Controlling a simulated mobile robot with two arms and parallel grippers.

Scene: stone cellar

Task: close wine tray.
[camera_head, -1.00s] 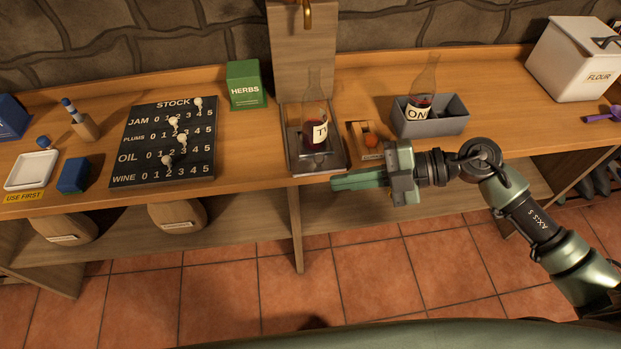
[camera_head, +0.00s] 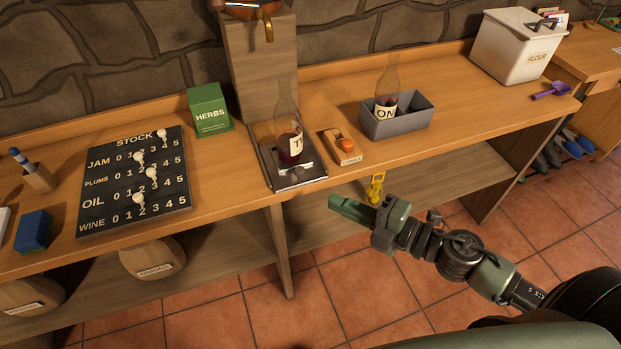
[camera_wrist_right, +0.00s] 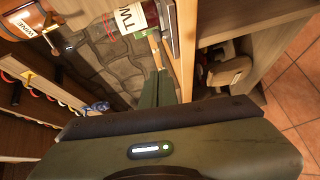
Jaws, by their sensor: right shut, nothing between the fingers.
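The dark metal tray (camera_head: 314,176) lies at the foot of the wooden tap stand (camera_head: 262,80), its front close to the counter's front edge. A bottle of red wine labelled "TW…" (camera_head: 289,140) stands upright on it; the wrist view shows its label (camera_wrist_right: 130,18). My right gripper (camera_head: 334,203) is shut and empty, in front of the counter and slightly below its edge. Its green fingers point left, just right of the tray's front and apart from it. In the wrist view the fingers (camera_wrist_right: 156,88) point toward the tray side. My left gripper is not in view.
Right of the tray are a wooden block with an orange knob (camera_head: 344,147) and a grey bin (camera_head: 405,122) with another bottle. The stock board (camera_head: 135,180) and herbs box (camera_head: 210,110) are left. A yellow object (camera_head: 375,187) hangs below the counter edge, behind my gripper.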

